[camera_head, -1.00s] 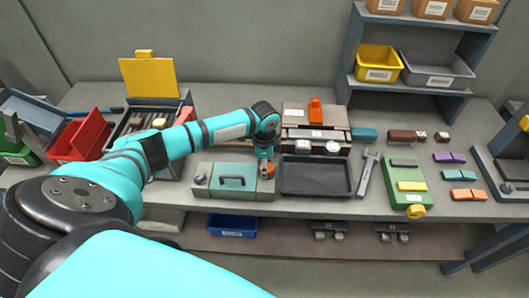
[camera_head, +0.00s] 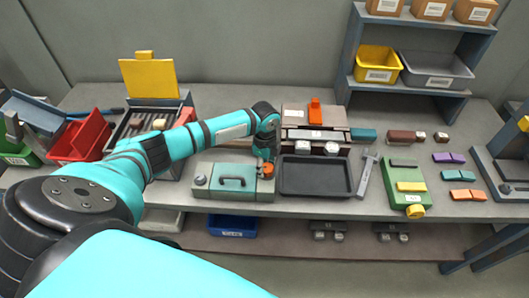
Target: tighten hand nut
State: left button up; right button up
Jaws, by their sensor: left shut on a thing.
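The orange hand nut (camera_head: 267,169) sits at the right end of a teal-grey box (camera_head: 213,186) with a dark handle, near the front of the bench. My left gripper (camera_head: 266,160) points down over the nut and is shut on it. The fingers and wrist cover part of the nut, and its thread is hidden. I cannot tell how far down the nut sits. My right gripper is not in view.
A dark empty tray (camera_head: 316,177) lies right beside the box, then a wrench (camera_head: 367,173) and a green block fixture (camera_head: 404,178). An orange-topped press-like unit (camera_head: 315,113) stands behind the tray. A red bin (camera_head: 82,137) stands at left.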

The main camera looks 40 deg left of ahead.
aim_at(265, 166)
pick_arm(q)
jog(key=o, duration=1.2)
jog(key=shift+c, duration=0.2)
jog(key=shift+r, duration=0.15)
notch_tip(265, 166, up, 12)
